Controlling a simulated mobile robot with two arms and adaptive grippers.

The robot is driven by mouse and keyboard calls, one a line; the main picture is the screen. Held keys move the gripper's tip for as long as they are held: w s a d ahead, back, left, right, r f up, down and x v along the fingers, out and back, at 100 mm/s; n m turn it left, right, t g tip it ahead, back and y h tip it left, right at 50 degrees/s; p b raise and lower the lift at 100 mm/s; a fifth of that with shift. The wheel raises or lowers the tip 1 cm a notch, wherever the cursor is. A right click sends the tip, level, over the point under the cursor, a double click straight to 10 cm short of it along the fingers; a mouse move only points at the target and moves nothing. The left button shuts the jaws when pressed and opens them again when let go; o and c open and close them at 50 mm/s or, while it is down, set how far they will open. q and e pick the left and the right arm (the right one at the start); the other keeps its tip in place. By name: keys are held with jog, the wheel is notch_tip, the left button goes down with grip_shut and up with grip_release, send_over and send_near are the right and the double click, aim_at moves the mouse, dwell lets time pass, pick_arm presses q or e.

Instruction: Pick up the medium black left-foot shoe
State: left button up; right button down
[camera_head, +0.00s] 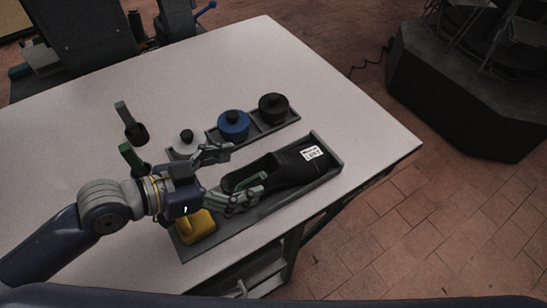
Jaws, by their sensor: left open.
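The black shoe (291,168) lies in a grey tray (329,178) on the table, with a white label on its toe end at the right. Its open end faces left, and something green shows inside it. My left gripper (228,174) is open at the shoe's open end. One finger is above the shoe's far side and the other is over its near side. I cannot tell whether the fingers touch the shoe. My right gripper is not in view.
A yellow object (197,226) sits at the tray's left end. Behind it, a second tray (256,132) holds white (187,143), blue (234,124) and black (273,107) round pots. Two upright handled tools (131,124) (131,157) stand at left. Dark machinery (85,40) stands behind the table (330,85).

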aim_at(273, 163)
pick_arm(q)
jog(key=shift+w+d+f+p, duration=0.15)
jog(key=shift+w+d+p, duration=0.15)
jog(key=shift+d, duration=0.25)
jog(key=x, duration=0.3)
jog(key=shift+d+p, duration=0.1)
jog(key=shift+p, duration=0.3)
jog(key=shift+w+d+f, duration=0.3)
jog(key=shift+w+d, duration=0.05)
jog(key=shift+d, duration=0.05)
jog(key=shift+w+d+p, duration=0.2)
jog(key=shift+d+p, duration=0.05)
jog(key=shift+p, duration=0.15)
jog(key=x, duration=0.2)
jog(key=p+x, duration=0.1)
jog(key=x, duration=0.1)
jog(key=shift+w+a+p, duration=0.25)
jog(key=shift+p, duration=0.05)
jog(key=shift+w+d+f, duration=0.1)
jog(key=shift+d+f, duration=0.1)
jog(key=shift+f, duration=0.05)
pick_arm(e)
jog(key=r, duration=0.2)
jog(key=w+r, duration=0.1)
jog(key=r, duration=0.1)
